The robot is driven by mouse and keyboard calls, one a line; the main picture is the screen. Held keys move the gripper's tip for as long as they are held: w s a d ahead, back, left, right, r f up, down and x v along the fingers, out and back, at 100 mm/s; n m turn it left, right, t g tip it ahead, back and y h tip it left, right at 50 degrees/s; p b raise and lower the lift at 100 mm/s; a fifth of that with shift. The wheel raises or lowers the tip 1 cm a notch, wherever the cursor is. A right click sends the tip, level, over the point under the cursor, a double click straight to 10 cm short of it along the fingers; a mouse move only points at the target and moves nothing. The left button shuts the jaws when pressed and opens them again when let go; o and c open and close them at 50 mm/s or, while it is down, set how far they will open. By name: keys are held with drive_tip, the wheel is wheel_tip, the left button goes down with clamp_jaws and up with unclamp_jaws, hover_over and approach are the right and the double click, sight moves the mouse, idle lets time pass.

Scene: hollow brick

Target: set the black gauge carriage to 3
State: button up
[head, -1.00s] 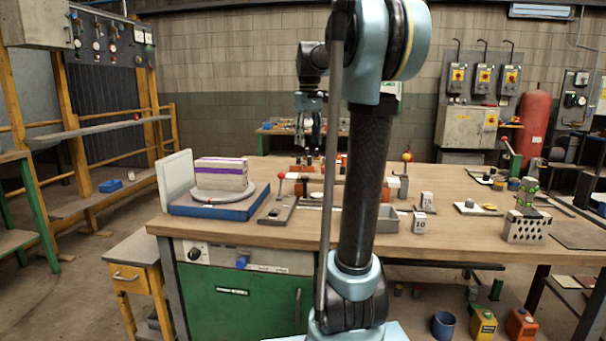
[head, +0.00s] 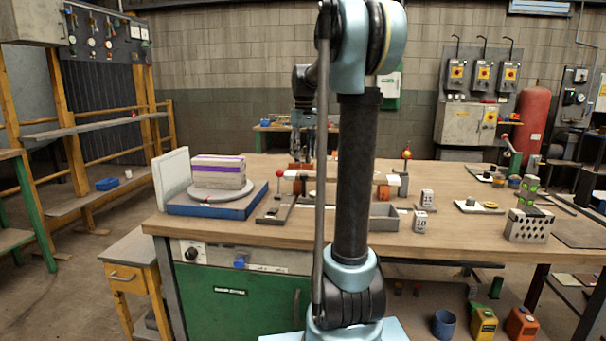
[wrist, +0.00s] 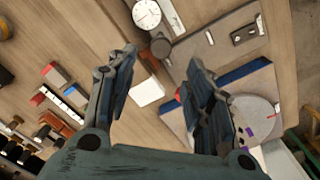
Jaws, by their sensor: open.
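My gripper (head: 302,148) is over the back of the bench, partly behind my own arm in the head view. In the wrist view my gripper (wrist: 162,58) has its fingers spread, with nothing between them. A grey plate (wrist: 215,42) lies below and beyond the fingertips, with a slotted black piece (wrist: 246,33) at its far end. The plate also shows in the head view (head: 270,217). I cannot tell whether that black piece is the gauge carriage. No scale figures are readable. A white round dial (wrist: 147,13) lies beside the plate.
A grey open box (head: 384,219), number blocks (head: 420,221) and a perforated block (head: 528,228) stand right. The front middle of the bench is partly hidden by my arm.

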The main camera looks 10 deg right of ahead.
wheel_tip(320, 180, down, 8)
drive_tip(key=shift+f, duration=0.1)
idle(0.4)
clamp_jaws()
